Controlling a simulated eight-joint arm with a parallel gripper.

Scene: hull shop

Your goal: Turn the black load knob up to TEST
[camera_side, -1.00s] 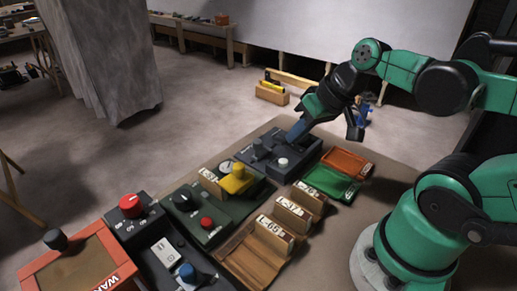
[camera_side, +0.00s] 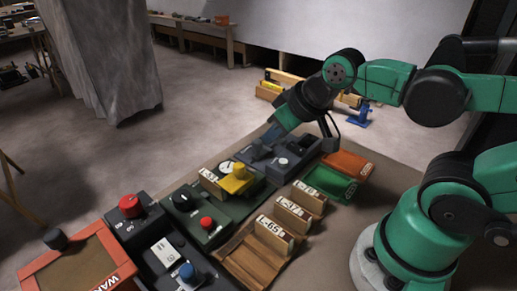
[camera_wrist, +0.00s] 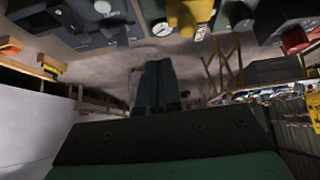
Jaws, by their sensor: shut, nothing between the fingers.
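A black round knob (camera_side: 184,201) stands on a dark green box (camera_side: 212,235), beside a red button (camera_side: 207,223). Its label is too small to read, so I cannot tell where it points. A grey box (camera_side: 300,160) farther along holds a white button (camera_side: 283,162) and dark parts near my fingers. My gripper (camera_side: 272,137) is shut and empty, low at the far-left end of the grey box. I cannot tell whether it touches anything there. In the wrist view my closed fingers (camera_wrist: 158,72) point toward the row of boxes at the top.
A yellow handle (camera_side: 237,180) and white dial (camera_side: 226,167) lie between the grey box and the black knob. Labelled wooden blocks and green (camera_side: 331,182) and orange (camera_side: 348,163) trays line the near side.

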